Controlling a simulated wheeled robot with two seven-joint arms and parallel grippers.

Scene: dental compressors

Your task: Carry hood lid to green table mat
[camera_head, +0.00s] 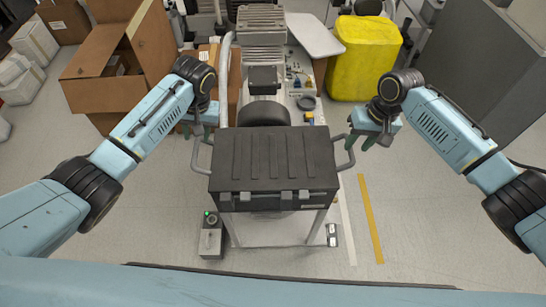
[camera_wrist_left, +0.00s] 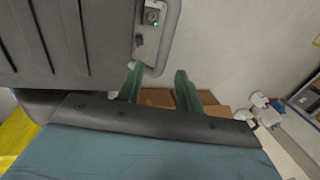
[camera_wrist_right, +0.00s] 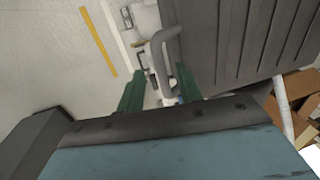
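The hood lid (camera_head: 272,160) is a dark grey ribbed box with a grey bar handle on each side. It sits level at the centre of the head view, over a metal frame. My left gripper (camera_head: 197,133) is open beside the left handle (camera_head: 198,155); in the left wrist view that handle (camera_wrist_left: 170,42) reaches down between the fingertips (camera_wrist_left: 158,74). My right gripper (camera_head: 362,140) is open beside the right handle (camera_head: 347,153); in the right wrist view the handle (camera_wrist_right: 158,52) lies between the fingers (camera_wrist_right: 155,82). I cannot tell contact. No green mat is in view.
A small grey box with a green light (camera_head: 211,236) stands on the floor at the frame's left. Open cardboard boxes (camera_head: 110,65) stand at back left, a yellow-covered bin (camera_head: 365,58) at back right, and a grey cabinet (camera_head: 480,65) at right.

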